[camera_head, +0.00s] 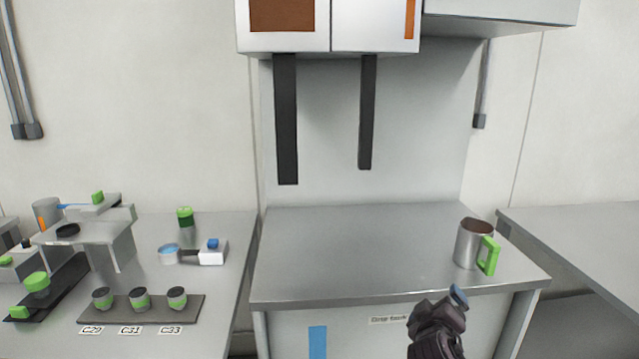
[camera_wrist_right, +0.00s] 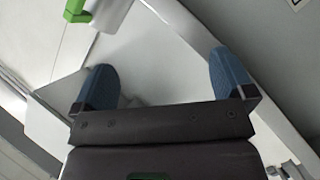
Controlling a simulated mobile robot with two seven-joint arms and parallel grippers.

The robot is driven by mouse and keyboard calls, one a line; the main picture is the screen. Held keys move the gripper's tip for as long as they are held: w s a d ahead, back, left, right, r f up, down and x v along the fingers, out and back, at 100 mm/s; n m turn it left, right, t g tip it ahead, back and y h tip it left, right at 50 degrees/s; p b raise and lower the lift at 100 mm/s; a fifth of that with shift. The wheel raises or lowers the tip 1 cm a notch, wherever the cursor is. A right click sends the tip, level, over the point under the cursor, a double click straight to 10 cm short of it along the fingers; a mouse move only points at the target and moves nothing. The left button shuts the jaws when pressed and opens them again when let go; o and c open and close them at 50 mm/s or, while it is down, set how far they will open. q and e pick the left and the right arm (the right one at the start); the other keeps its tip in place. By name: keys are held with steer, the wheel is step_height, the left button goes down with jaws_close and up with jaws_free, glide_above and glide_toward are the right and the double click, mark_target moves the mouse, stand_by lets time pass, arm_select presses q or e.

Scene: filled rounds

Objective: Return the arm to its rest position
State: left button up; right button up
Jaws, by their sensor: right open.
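My right gripper (camera_head: 457,297) is at the lower right of the head view, in front of the front edge of the grey middle table (camera_head: 350,250). Only its dark body and a blue fingertip show there. In the right wrist view the right gripper (camera_wrist_right: 164,80) has its two blue fingers wide apart, with nothing between them. A metal mug (camera_head: 470,243) with a green handle stands upright near the right end of the middle table, beyond the gripper and apart from it. A pale object with a green part (camera_wrist_right: 110,13), likely the mug, shows at the top of the wrist view. My left gripper is not in view.
The left table (camera_head: 220,285) holds a tray (camera_head: 195,308) with several small cups, a green-topped jar (camera_head: 186,217) and a grey stand (camera_head: 115,245). Cabinets (camera_head: 375,25) with two long dark strips hang above the middle table. Most of the middle tabletop is clear.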

steer(key=s+d+f+m+g+y, duration=0.1)
steer(key=s+f+y, duration=0.1)
steer(key=s+f, duration=0.5)
steer(key=s+d+f+m+g+y, duration=0.1)
steer(key=s+f, duration=0.6)
steer(key=s, duration=0.9)
steer(key=s+d+f+m+g+y, duration=0.1)
steer(key=s+f+m+y, duration=0.1)
steer(key=s+f, duration=0.5)
steer(key=s, duration=0.4)
steer(key=shift+s+f+m+y, duration=0.15)
steer(key=shift+m+y, duration=0.15)
steer(key=shift+y, duration=0.1)
